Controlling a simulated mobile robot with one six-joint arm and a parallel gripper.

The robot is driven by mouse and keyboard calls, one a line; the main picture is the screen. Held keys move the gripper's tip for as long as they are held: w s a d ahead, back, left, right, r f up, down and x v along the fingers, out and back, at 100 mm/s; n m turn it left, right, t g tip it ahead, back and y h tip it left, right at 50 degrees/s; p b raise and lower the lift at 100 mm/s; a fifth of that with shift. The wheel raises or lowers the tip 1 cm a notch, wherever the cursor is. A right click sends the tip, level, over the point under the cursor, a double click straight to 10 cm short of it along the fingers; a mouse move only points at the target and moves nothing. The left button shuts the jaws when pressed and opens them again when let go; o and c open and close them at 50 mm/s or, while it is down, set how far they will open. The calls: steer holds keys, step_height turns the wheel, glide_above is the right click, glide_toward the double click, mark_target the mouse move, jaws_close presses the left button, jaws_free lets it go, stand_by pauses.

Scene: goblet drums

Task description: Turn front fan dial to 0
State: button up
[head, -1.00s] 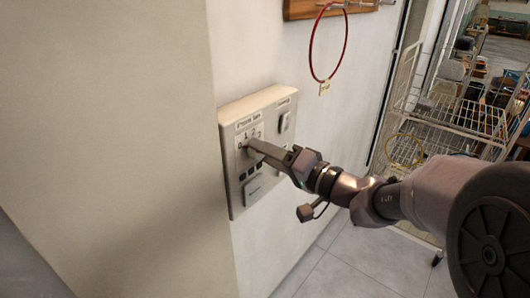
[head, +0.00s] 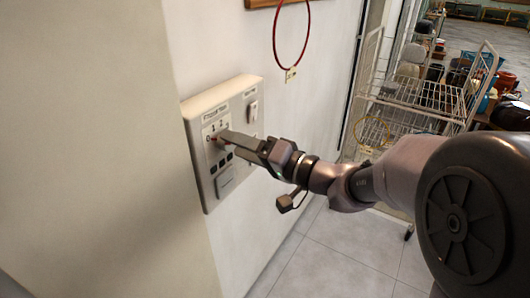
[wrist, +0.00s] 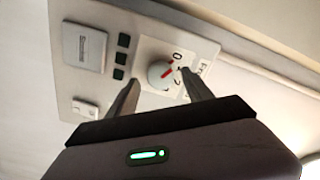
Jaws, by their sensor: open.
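The wall control panel (head: 207,195) carries a fan dial in its upper left part, labelled with numbers. In the wrist view the dial (wrist: 159,82) is a round white knob with a red mark, which points roughly towards the printed 0. My gripper (head: 222,137) is at the panel in front of the dial. In the wrist view my gripper (wrist: 160,79) is open, with one fingertip on each side of the dial. Whether the fingers touch the knob I cannot tell. In the head view the fingers partly cover the dial.
Small dark buttons (wrist: 121,58) and a square switch (wrist: 84,47) sit beside the dial on the panel. A red hoop (head: 306,48) hangs on the wall at upper right. A wire rack (head: 415,110) stands further right. The tiled floor (head: 340,240) below is clear.

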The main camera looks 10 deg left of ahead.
steer(key=p+v, duration=0.1)
steer(key=v, duration=1.5)
steer(key=shift+p, duration=0.35)
steer(key=s+a+f+g+h, duration=0.1)
steer(key=s+f+g+h, duration=0.2)
steer(key=s, duration=0.5)
steer(key=s+f+g+h, duration=0.2)
steer(key=s+h, duration=0.2)
steer(key=s, duration=0.3)
steer(key=s+d+m+t+h, duration=0.3)
steer(key=d+m+h, duration=0.3)
steer(key=d, duration=0.5)
steer(key=shift+f+t+h, duration=0.45)
steer(key=shift+t+h, duration=0.05)
steer(key=shift+h, duration=0.3)
steer(key=shift+d, duration=0.1)
